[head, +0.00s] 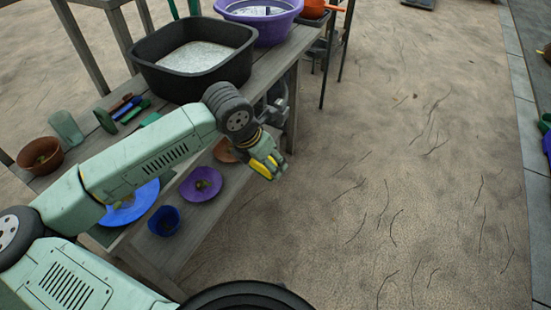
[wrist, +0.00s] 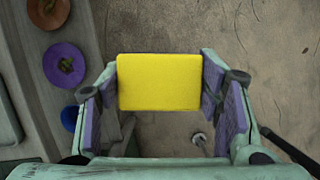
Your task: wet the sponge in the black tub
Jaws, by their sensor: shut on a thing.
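A yellow sponge (wrist: 160,82) is held between the two purple-padded fingers of my gripper (wrist: 160,88) in the wrist view. In the head view my gripper (head: 266,168) is shut on the sponge (head: 260,170), of which only a yellow strip shows. It hangs in the air near the bench's right end, below and right of the tub. The black tub (head: 164,82) stands on the bench top at the back, with pale, speckled contents that look like water.
The wooden bench (head: 275,60) also carries a purple basin (head: 258,22) behind the tub and a brown pot (head: 40,155) at left. Its lower shelf holds a purple plate (head: 201,184), a blue plate (head: 128,205) and a blue cup (head: 164,221). The sandy floor to the right is open.

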